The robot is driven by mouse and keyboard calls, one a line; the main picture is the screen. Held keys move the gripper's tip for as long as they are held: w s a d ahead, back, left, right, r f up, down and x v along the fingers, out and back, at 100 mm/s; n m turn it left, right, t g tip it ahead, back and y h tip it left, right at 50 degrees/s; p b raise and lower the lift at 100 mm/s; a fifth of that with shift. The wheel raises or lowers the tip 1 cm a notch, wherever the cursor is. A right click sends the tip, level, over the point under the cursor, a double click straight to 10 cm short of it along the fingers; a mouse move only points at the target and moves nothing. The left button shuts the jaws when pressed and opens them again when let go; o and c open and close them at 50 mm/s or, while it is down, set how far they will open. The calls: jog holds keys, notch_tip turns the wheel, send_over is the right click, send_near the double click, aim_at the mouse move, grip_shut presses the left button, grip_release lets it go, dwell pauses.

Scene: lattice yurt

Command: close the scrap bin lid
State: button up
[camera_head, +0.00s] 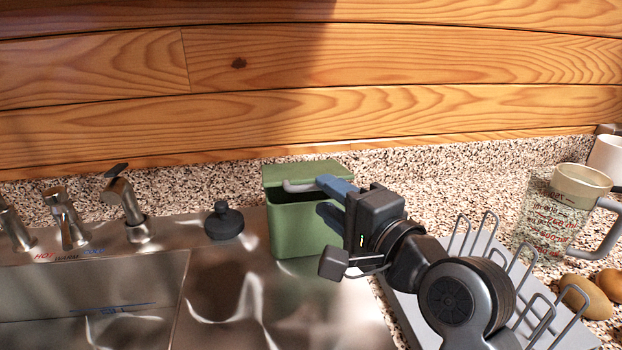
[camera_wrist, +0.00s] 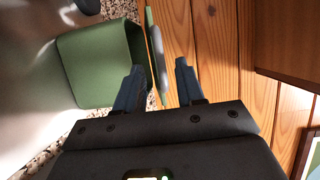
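The scrap bin (camera_head: 300,228) is a green box standing at the back of the steel sink counter. Its green lid (camera_head: 308,170) is raised, with a dark gap between it and the rim, and a grey handle bar (camera_head: 298,187) runs along its front. In the wrist view the lid (camera_wrist: 151,30) shows nearly edge-on, apart from the bin's open mouth (camera_wrist: 95,65). My gripper (camera_head: 322,195) is at the lid's right side with its blue fingers open. In the wrist view the fingers (camera_wrist: 159,64) stand either side of the lid and handle; contact cannot be told.
A black stopper (camera_head: 224,221) and metal taps (camera_head: 124,208) are left of the bin. A wire dish rack (camera_head: 480,262) lies under my arm at the right. A glass mug (camera_head: 556,215) and brown round items (camera_head: 588,296) stand farther right. A wooden wall is close behind.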

aim_at(317, 188)
jog(key=shift+x, duration=2.35)
jog(key=shift+d, duration=0.1)
grip_shut()
